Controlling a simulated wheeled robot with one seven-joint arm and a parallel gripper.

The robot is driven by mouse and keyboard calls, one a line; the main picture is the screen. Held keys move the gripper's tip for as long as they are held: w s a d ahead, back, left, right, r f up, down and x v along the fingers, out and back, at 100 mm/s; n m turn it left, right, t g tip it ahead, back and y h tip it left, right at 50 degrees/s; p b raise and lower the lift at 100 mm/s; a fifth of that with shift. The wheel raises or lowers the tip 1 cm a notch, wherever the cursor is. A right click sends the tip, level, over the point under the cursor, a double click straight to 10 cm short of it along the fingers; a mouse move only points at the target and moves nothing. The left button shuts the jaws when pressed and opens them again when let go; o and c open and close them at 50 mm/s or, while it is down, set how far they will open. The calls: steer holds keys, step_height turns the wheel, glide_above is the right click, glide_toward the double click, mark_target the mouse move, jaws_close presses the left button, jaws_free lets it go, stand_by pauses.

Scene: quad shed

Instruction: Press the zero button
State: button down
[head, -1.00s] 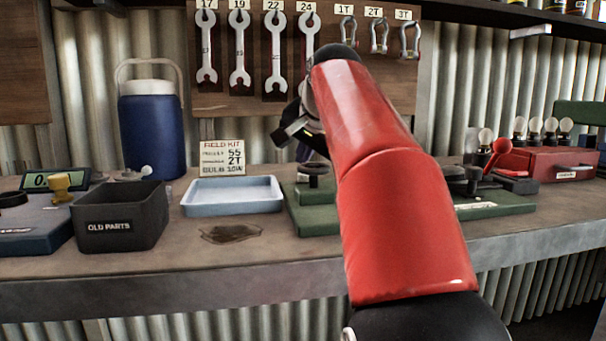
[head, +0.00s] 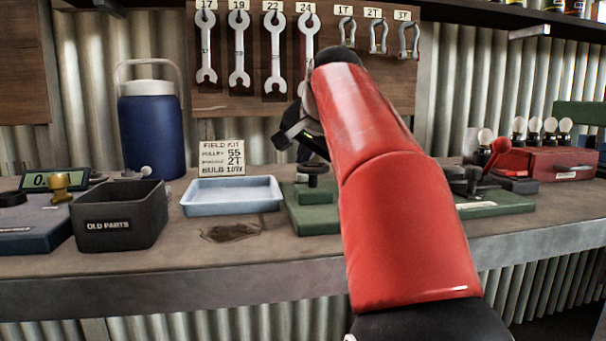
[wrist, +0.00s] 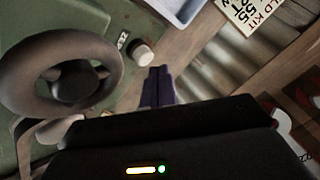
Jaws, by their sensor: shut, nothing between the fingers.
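No button that I can read as the zero button is identifiable in either view. A digital display (head: 54,181) showing a partly hidden reading that starts with "0." stands at the far left in the head view, behind a blue-grey unit (head: 28,238) cut by the frame edge. My gripper's dark fingers (wrist: 158,86) are together and empty in the wrist view, above the bench beside a green base (wrist: 85,22). A pale round knob (wrist: 140,54) sits on that base, just left of the fingertips and apart from them. In the head view my arm partly hides the gripper.
A black "OLD PARTS" bin (head: 120,220) stands right of the blue-grey unit, with a brass piece (head: 62,185) behind its left rim. A pale blue tray (head: 232,196), a blue jug (head: 150,130) and a kit card (head: 221,157) stand nearby. A handwheel (wrist: 60,72) is close to my gripper.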

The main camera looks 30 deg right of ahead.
mark_target(301, 181)
steer(key=shift+w+a+f+b, duration=0.15)
steer(key=shift+f+b, duration=0.4)
steer(key=shift+f, duration=0.95)
steer(key=shift+a, duration=0.2)
steer(key=shift+r+p, duration=0.15)
steer(key=shift+p, duration=0.2)
steer(key=r+p, duration=0.5)
steer(key=shift+w+a, duration=0.15)
steer(key=shift+a, duration=0.15)
steer(key=shift+d+r, duration=0.1)
steer(key=shift+r, duration=0.2)
steer(key=shift+d, duration=0.15)
steer(key=shift+d, duration=0.1)
